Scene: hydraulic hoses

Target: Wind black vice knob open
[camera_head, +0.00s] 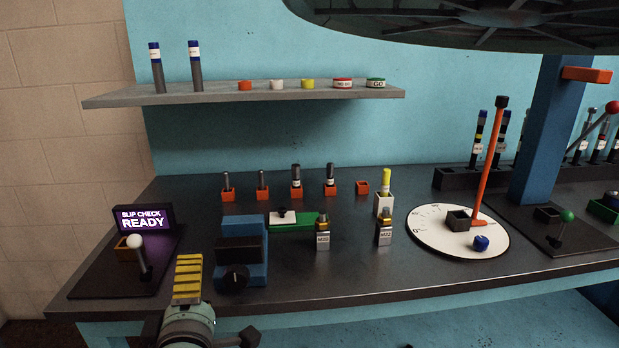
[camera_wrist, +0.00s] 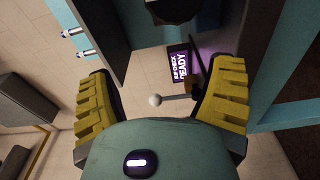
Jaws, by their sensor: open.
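The black vice knob (camera_head: 236,279) is on the front face of the blue vice (camera_head: 258,262), near the bench's front edge in the head view. A dark block sits in the vice's top. My gripper (camera_head: 187,270) is just left of the knob, apart from it, at the bench's front edge; one yellow ribbed finger shows there. In the wrist view both yellow fingers of my gripper (camera_wrist: 160,95) are spread wide with nothing between them. I cannot make out the knob for certain in the wrist view.
A slip check stand with a lit sign (camera_head: 144,220) and white-ball lever (camera_head: 136,244) is left of my gripper. A green plate (camera_head: 292,228) and labelled fittings (camera_head: 322,236) are right of the vice.

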